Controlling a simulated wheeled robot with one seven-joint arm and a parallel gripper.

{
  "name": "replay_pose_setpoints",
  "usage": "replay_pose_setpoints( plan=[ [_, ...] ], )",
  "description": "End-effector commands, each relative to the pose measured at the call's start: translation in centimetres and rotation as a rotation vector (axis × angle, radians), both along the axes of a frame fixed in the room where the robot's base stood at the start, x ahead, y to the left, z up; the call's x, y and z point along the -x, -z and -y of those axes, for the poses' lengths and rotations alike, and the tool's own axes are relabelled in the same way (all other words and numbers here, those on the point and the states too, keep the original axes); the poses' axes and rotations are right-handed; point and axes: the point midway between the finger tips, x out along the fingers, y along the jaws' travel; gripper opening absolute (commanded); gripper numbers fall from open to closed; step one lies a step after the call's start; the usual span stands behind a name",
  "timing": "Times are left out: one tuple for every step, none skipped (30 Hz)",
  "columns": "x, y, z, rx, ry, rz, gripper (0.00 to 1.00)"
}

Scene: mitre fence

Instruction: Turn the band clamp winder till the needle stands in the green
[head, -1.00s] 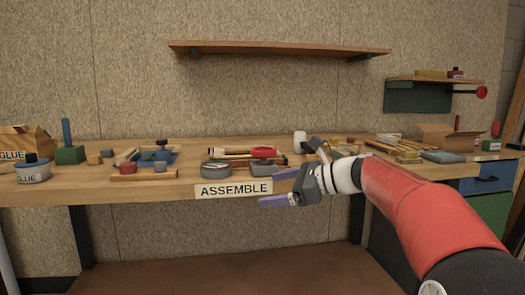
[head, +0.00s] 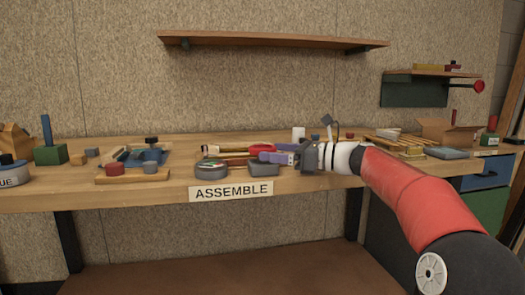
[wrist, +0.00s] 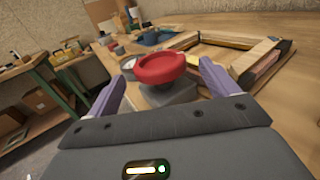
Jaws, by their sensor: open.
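The red winder knob (head: 260,149) sits on a grey block (head: 264,171) near the bench's front edge; in the wrist view the knob (wrist: 160,68) shows large. My gripper (head: 268,154) is open at the knob's right side. In the wrist view its purple fingers (wrist: 162,74) stand left and right of the knob, with visible gaps, so contact is not evident. The round grey gauge (head: 212,169) lies left of the block and shows some green; its needle is too small to read. A wooden frame (wrist: 238,43) lies behind the winder, partly hidden in the head view.
The bench (head: 340,187) carries an ASSEMBLE label (head: 231,190) on its front edge. A board with red and grey knobs (head: 132,178) lies to the left. Wood strips (head: 395,143) and an open carton (head: 448,130) are at right. A shelf (head: 270,40) hangs above.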

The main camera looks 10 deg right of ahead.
Motion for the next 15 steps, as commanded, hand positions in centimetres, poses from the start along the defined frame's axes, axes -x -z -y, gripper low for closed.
replay_pose_setpoints(
  plan=[
    [-0.5,-0.1,-0.8,-0.001,-0.004,0.001,0.86],
    [-0.7,-0.1,-1.2,-0.001,-0.003,0.001,0.86],
    [-1.0,-0.1,-1.7,0.000,-0.003,0.001,0.86],
    [-1.2,-0.1,-2.0,0.001,-0.004,0.001,0.86],
    [-1.5,-0.1,-2.3,0.001,-0.003,0.001,0.86],
    [-1.7,0.0,-2.6,0.001,-0.002,0.001,0.86],
    [-1.8,0.0,-2.7,0.001,-0.002,0.000,0.86],
    [-1.9,0.0,-2.9,0.001,-0.002,0.000,0.86],
    [-2.0,0.0,-3.1,0.001,-0.001,0.000,0.86],
    [-2.1,0.0,-3.1,0.001,-0.001,0.000,0.86],
    [-2.1,0.0,-3.2,0.001,0.000,0.000,0.86],
    [-2.2,0.0,-3.2,0.001,0.000,0.000,0.86],
    [-2.2,0.0,-3.2,0.001,0.001,0.000,0.86],
    [-2.2,0.0,-3.2,0.001,0.001,0.000,0.86],
    [-2.2,0.0,-3.2,0.001,0.001,0.000,0.86]
  ],
)
